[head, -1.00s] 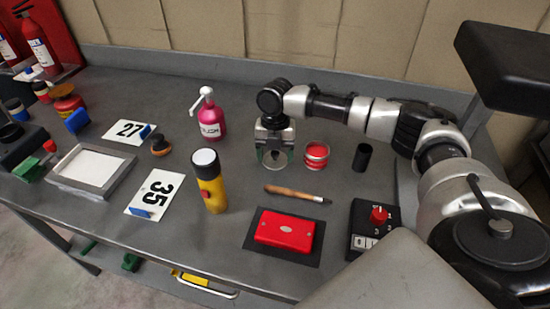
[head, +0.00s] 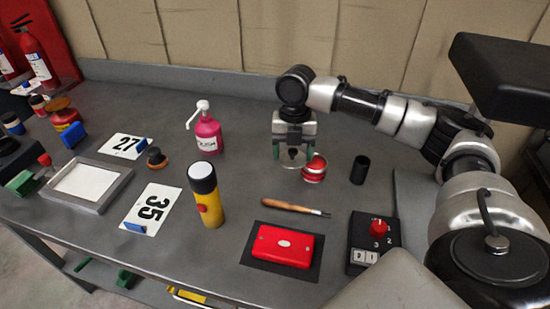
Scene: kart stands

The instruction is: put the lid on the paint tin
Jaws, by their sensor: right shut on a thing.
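The small red and silver paint tin (head: 315,169) stands on the grey bench, right of the middle. It looks tilted compared with before. The lid is partly hidden by the fingers. It is close beside the tin; I cannot tell whether they touch. My left gripper is not in view.
A black cylinder (head: 360,169) stands right of the tin. A pink pump bottle (head: 208,135) and a yellow torch (head: 207,200) stand to the left. A wooden-handled tool (head: 292,207), a red box (head: 283,244) and a black switch box (head: 374,243) lie in front.

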